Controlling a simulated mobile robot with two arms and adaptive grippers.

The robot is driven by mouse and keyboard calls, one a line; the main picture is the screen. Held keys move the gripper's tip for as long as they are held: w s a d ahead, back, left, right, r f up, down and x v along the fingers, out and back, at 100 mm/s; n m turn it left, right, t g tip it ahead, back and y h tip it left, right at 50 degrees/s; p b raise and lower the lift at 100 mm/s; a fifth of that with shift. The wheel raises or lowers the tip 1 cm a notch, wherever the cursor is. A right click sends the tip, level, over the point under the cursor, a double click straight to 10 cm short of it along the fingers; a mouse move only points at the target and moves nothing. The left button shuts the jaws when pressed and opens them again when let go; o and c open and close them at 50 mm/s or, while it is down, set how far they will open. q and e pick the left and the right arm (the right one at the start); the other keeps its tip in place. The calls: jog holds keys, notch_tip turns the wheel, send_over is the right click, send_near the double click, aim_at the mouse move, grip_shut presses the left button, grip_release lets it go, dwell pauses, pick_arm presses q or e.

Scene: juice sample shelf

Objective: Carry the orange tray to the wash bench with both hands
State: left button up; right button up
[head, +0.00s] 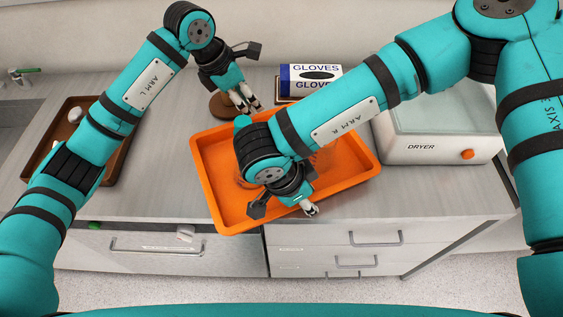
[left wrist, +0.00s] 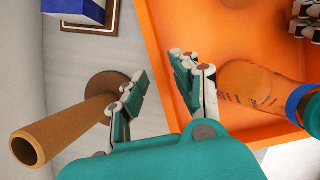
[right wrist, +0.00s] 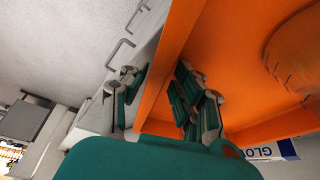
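The orange tray (head: 219,200) sits on the grey counter, its front edge near the counter's front. My left gripper (head: 247,105) is at its back rim. In the left wrist view the left fingers (left wrist: 162,88) are open on either side of the tray wall (left wrist: 158,45). My right gripper (head: 308,208) is at the front rim. In the right wrist view its fingers (right wrist: 160,88) are open on either side of the front wall (right wrist: 178,45). An orange rounded item with a blue end (left wrist: 258,88) is in the tray, mostly hidden by my right arm in the head view.
A brown round-based post (head: 222,106) stands behind the tray, close to my left gripper. A gloves box (head: 310,73) is at the back and a white dryer (head: 435,145) to the right. A brown tray (head: 62,135) is at left. A drawer (head: 150,255) stands open below. A tap (head: 22,72) is far left.

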jog(key=shift+a+r, duration=0.1)
jog(key=shift+r, duration=0.15)
pick_arm(q)
jog(key=v, duration=0.4)
jog(key=shift+r, duration=0.2)
pick_arm(e)
jog(key=v, duration=1.1)
jog(key=shift+r, duration=0.2)
pick_arm(q)
jog(key=shift+a, duration=0.1)
pick_arm(e)
jog(key=shift+a, duration=0.15)
